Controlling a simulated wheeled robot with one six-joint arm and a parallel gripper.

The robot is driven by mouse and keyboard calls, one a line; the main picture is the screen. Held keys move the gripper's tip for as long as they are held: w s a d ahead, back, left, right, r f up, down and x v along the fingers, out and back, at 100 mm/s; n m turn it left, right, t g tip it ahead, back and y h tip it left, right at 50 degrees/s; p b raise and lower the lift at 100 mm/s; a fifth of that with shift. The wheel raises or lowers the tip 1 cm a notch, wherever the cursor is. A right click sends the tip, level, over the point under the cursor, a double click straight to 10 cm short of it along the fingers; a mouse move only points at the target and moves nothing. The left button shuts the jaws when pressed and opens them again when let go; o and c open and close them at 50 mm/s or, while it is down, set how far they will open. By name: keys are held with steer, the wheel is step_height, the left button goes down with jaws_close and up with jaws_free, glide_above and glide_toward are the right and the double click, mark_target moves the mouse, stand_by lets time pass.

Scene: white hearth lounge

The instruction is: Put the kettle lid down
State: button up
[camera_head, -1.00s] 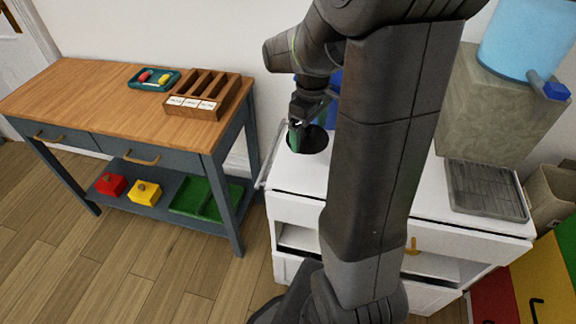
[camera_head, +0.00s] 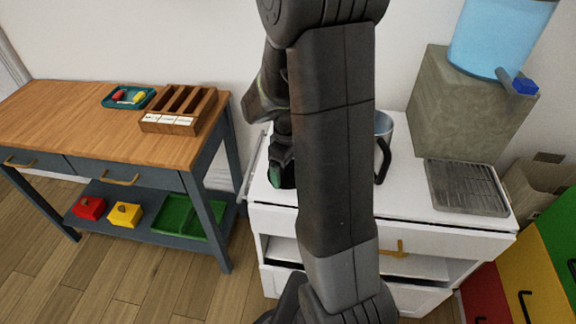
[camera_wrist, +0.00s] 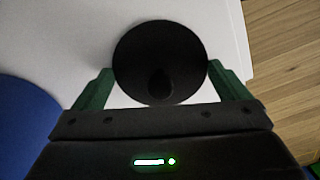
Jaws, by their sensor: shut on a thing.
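The kettle lid, a round black disc with a small knob (camera_wrist: 158,45), lies between the green fingers of my gripper (camera_wrist: 160,72) in the wrist view; the gripper is shut on it. In the head view my gripper (camera_head: 281,172) is low over the left part of the white cabinet top (camera_head: 410,198), largely hidden by my arm. I cannot tell whether the lid touches that top. The kettle (camera_head: 384,124), pale metal with a black handle, stands on the cabinet top right of my arm, mostly hidden.
A blue rounded thing (camera_wrist: 25,118) is at the left of the wrist view. A metal drain tray (camera_head: 466,188) and a stone block with a blue water tank (camera_head: 500,35) are at the right. A wooden-topped table (camera_head: 80,125) stands left, past a gap.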

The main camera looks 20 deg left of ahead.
steer(key=o, duration=0.6)
steer(key=shift+f, duration=0.1)
step_height(320, 180, up, 12)
steer(key=p, duration=0.1)
steer(key=shift+p, duration=0.35)
step_height(320, 180, down, 13)
steer(key=shift+r+b, duration=0.2)
steer(key=shift+b, duration=0.75)
steer(key=shift+r+p, duration=0.45)
steer(key=shift+r, duration=1.8)
